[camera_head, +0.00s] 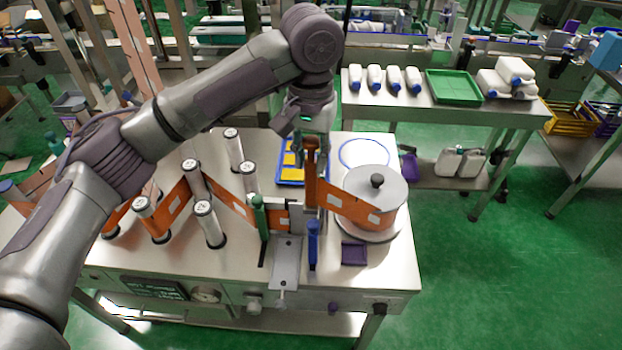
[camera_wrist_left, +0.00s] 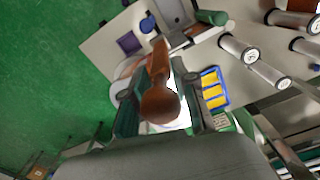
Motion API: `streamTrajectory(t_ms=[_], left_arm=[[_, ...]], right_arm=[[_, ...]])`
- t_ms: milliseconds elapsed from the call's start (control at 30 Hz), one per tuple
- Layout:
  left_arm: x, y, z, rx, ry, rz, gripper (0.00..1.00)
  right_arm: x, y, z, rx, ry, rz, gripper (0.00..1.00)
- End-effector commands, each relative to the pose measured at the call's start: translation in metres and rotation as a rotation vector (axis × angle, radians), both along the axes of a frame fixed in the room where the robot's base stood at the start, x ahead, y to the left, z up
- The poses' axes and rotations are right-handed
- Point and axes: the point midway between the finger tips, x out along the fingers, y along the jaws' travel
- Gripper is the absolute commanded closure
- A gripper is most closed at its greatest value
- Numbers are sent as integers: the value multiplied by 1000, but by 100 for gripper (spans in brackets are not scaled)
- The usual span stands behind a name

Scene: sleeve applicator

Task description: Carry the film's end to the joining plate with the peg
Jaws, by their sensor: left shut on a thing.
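My left gripper (camera_head: 312,143) is shut on the top of a brown peg (camera_head: 311,172), which stands upright above the machine table. In the left wrist view the peg (camera_wrist_left: 160,75) sits between the two fingers (camera_wrist_left: 160,108). Orange film (camera_head: 346,207) with pale labels runs from the peg to the roll (camera_head: 376,187) at the right. The metal joining plate (camera_head: 287,262) lies in front and to the left of the peg, between a green-topped clamp (camera_head: 259,215) and a blue clamp (camera_head: 313,242). Another film stretch (camera_head: 233,200) comes to the green clamp from the left. My right gripper is out of view.
Several white rollers (camera_head: 209,222) stand on the left of the table. A blue tray with yellow pieces (camera_head: 278,181) lies behind the peg. A purple dish (camera_head: 353,255) sits near the front edge. A blue ring (camera_head: 363,141) lies behind the roll.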

Motion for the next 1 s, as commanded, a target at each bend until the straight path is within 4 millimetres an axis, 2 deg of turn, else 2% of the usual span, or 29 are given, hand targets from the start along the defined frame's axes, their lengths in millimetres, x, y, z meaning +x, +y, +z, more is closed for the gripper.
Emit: streamTrajectory(t_ms=[133,267,1000], left_arm=[[1,-1,15,-1,-3,0,100],[0,-1,16,-1,0,0,100],[0,0,-56,-1,2,0,100]], right_arm=[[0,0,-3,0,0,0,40],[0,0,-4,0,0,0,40],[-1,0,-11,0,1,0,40]])
